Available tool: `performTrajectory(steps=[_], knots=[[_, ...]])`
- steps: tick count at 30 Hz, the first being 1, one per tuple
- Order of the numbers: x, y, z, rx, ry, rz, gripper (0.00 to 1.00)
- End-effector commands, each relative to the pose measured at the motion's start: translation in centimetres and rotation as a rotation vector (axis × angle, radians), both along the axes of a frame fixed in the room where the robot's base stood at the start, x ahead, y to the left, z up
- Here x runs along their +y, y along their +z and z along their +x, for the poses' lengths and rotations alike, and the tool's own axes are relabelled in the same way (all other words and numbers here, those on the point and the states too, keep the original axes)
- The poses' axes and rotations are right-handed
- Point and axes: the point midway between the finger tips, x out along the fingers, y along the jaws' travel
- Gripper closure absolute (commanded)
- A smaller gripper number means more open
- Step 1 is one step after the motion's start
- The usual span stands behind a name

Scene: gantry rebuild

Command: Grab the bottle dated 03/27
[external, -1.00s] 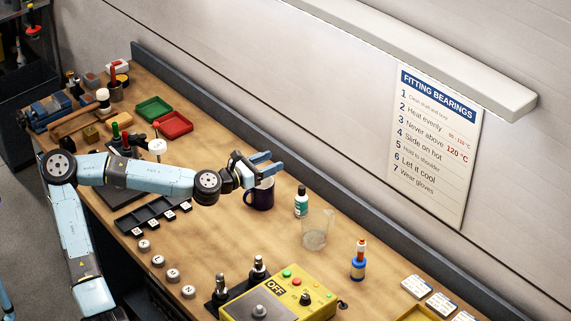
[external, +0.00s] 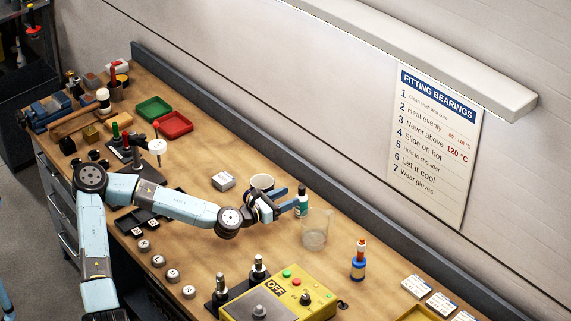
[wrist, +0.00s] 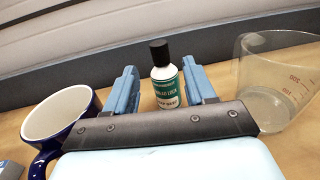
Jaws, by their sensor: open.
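A small white-and-green bottle (external: 303,205) with a black cap stands upright on the bench. In the wrist view the bottle (wrist: 166,88) faces me, its label reading something like thread lock; the small lower line is too blurred for me to read a date surely. My gripper (external: 291,200) is open, and its two blue fingers (wrist: 161,90) show either side of the bottle, apart from it. The bottle's base is hidden behind my gripper body. Another bottle (external: 358,265), blue with an orange-red top, stands further right; I see no readable date on it.
A dark blue mug (wrist: 62,118) is close left of my gripper, and a clear beaker (wrist: 268,105) close right; the beaker (external: 314,240) also shows outside. A yellow box (external: 285,295) marked OFF stands in front. A grey rail (external: 240,135) edges the bench at the wall.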

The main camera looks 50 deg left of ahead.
Motion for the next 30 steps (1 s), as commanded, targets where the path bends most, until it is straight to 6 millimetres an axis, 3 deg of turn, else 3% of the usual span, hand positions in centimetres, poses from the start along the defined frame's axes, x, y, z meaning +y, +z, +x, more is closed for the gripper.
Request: performTrajectory(steps=[3,11,21,30], knots=[[-0.2,0.0,1.7,0.0,0.0,0.0,0.45],[-0.4,0.1,3.2,0.0,-0.001,0.001,0.45],[-1.0,0.3,7.2,0.0,-0.001,0.001,0.45],[-1.0,0.3,7.9,0.0,0.0,0.0,0.45]])
